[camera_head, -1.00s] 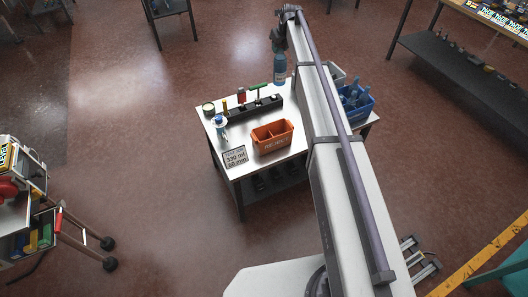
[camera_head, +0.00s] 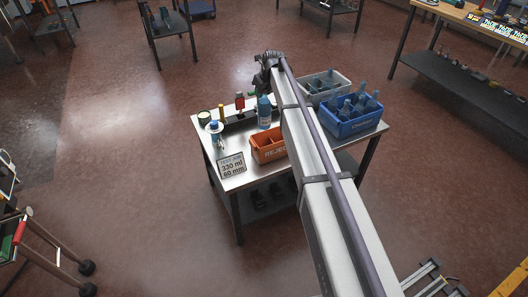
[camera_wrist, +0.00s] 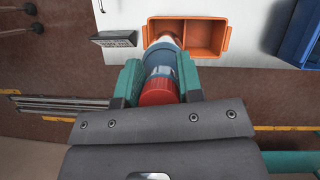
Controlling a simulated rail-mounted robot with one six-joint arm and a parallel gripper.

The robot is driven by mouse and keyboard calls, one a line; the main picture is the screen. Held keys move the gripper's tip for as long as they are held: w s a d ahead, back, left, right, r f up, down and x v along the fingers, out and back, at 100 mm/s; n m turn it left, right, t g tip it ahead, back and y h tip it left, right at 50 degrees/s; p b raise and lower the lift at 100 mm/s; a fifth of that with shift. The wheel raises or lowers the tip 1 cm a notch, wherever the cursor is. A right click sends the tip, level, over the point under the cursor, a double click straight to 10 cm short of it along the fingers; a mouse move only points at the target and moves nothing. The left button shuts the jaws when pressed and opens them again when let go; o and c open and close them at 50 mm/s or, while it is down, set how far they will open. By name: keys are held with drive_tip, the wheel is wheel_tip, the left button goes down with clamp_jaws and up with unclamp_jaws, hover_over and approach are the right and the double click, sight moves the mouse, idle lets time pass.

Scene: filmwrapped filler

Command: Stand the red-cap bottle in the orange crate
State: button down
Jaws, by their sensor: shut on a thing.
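My gripper (camera_wrist: 160,88) has teal fingers and is shut on the red-cap bottle. In the wrist view the bottle's red cap (camera_wrist: 158,92) is between the fingers, and its blue body points away toward the crate. In the head view the blue bottle (camera_head: 264,112) hangs upright just above and behind the orange crate (camera_head: 268,150); its cap is hidden. In the wrist view the bottle's far end overlaps the left compartment of the crate (camera_wrist: 205,35). I cannot tell its exact height. The right compartment looks empty.
A blue crate (camera_head: 350,128) with several bottles and a grey crate (camera_head: 325,83) stand on the right of the table. A sign card (camera_head: 231,165) stands left of the orange crate. A white-and-blue item (camera_head: 214,128) and a dark rack (camera_head: 238,120) are behind.

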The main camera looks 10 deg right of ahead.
sight(263, 125)
wheel_tip(263, 125, down, 18)
drive_tip(key=b, duration=1.7)
drive_tip(key=shift+f, duration=0.1)
drive_tip(key=shift+r, duration=0.25)
drive_tip(key=shift+f, duration=0.15)
drive_tip(key=c, duration=0.8)
unclamp_jaws()
drive_tip(key=shift+o, duration=0.2)
